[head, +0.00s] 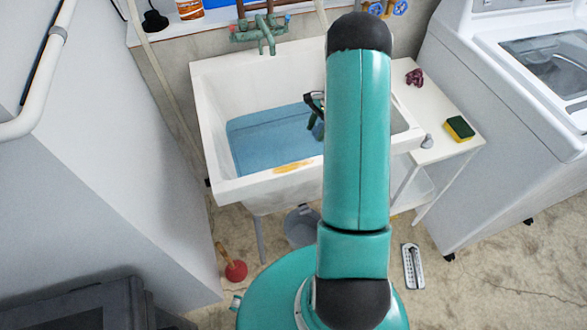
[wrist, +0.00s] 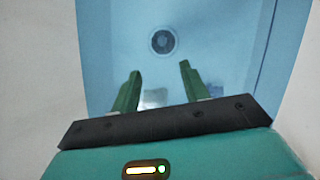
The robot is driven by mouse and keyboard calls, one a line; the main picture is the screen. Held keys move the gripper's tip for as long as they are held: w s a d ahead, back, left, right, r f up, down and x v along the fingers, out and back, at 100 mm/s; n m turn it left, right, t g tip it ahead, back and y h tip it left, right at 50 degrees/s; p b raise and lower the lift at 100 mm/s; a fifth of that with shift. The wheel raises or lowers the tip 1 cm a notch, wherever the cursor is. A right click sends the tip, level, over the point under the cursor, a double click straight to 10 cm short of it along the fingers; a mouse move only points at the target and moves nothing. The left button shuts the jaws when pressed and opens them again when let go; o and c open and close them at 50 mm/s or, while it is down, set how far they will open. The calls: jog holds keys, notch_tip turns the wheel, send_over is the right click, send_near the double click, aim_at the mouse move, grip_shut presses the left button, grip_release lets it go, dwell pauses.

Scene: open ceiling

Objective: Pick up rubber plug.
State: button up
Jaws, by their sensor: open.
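My gripper (wrist: 160,68) is open, with its two green fingers apart and pointing down into the blue-looking sink basin. In the head view my gripper (head: 317,112) is partly hidden behind my arm, over the basin. A round dark disc with a pale rim (wrist: 163,41) lies on the basin floor beyond the fingertips; I cannot tell if it is the drain or a plug in it. A blurred whitish patch (wrist: 153,97) shows between the fingers. A small grey lump (head: 427,141), possibly the rubber plug, sits on the white side table.
The white sink (head: 200,100) has walls around my gripper. The side table (head: 425,105) holds a sponge (head: 460,128) and a dark red lump (head: 414,77). A tap (head: 266,38) is behind the basin. A plunger (head: 235,270) and a grey bucket (head: 300,228) are on the floor.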

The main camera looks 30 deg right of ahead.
jog(key=x, duration=1.4)
jog(key=shift+w+f, duration=0.2)
jog(key=shift+w, duration=0.05)
grip_shut()
